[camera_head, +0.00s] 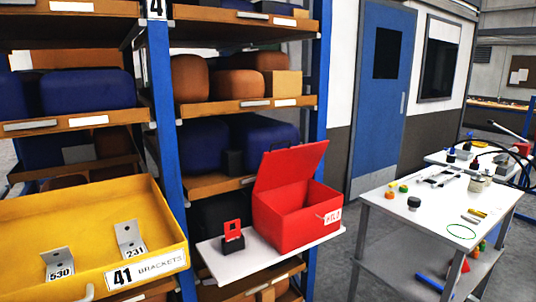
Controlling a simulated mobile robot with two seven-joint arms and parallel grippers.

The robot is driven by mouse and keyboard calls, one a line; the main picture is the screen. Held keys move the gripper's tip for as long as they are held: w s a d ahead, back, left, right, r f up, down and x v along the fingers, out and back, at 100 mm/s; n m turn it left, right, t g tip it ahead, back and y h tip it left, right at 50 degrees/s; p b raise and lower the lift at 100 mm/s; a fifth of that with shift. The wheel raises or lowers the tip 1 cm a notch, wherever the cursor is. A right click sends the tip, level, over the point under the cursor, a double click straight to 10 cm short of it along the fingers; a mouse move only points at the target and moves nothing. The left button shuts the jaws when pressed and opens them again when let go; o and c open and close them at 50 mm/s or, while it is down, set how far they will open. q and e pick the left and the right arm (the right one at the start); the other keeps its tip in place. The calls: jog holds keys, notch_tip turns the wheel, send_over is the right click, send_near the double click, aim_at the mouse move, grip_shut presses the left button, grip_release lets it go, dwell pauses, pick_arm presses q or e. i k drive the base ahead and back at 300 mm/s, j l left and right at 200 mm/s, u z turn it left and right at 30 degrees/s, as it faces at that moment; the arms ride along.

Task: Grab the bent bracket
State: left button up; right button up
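Two grey L-shaped brackets stand in a yellow tray (175,222) at the lower left. The left bracket (57,259) carries a label 530, and the right bracket (127,236) carries a label 231. Each has an upright plate with a hole. I cannot tell from this view which one the task calls bent. The tray's front is labelled "41 BRACKETS". Neither of my grippers shows in the head view.
A white shelf (272,251) beside the tray holds an open red box (281,230) and a red piece in a black stand (232,243). Blue rack posts (166,125) rise behind. A table (407,221) with small items stands right, with open floor before it.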

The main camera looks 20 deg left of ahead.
aim_at(59, 261)
jog(key=u, duration=1.95)
